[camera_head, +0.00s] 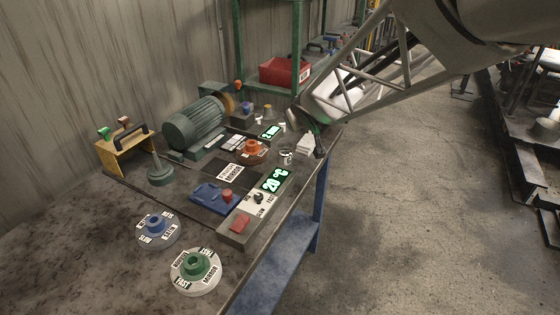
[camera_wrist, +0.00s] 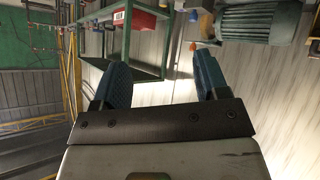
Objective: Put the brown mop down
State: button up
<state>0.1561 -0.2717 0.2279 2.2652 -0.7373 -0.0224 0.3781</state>
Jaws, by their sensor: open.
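I cannot tell for sure which thing is the brown mop. A dark brown disc with an orange-brown hub (camera_head: 252,148) rests on the bench, and a tan wheel (camera_head: 228,103) sits at the end of the green motor. My gripper (camera_head: 318,122) is over the far right edge of the bench, partly hidden by my arm. In the wrist view my gripper (camera_wrist: 163,80) has its two blue-green fingers wide apart, with nothing between them. The wrist view shows the motor (camera_wrist: 257,22) beyond the fingers, but no mop that I can make out.
A white disc with a green hub (camera_head: 195,268) and a grey disc with a blue hub (camera_head: 157,229) lie at the front. A control box (camera_head: 250,210), a blue tray (camera_head: 208,197) and a yellow stand (camera_head: 128,155) crowd the bench. A green rack (camera_head: 238,40) stands behind.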

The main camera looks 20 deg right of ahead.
jog(key=s+a+m+g, duration=0.1)
jog(key=s+a+g, duration=0.1)
jog(key=s, duration=0.8)
jog(key=s+a+g+y, duration=0.1)
jog(key=s+a+g, duration=0.2)
jog(key=s, duration=0.7)
jog(key=s+a+m+g, duration=0.1)
jog(key=s+a+g, duration=0.2)
jog(key=s, duration=0.8)
jog(key=shift+a+f+m+y, duration=0.3)
jog(key=shift+a, duration=0.15)
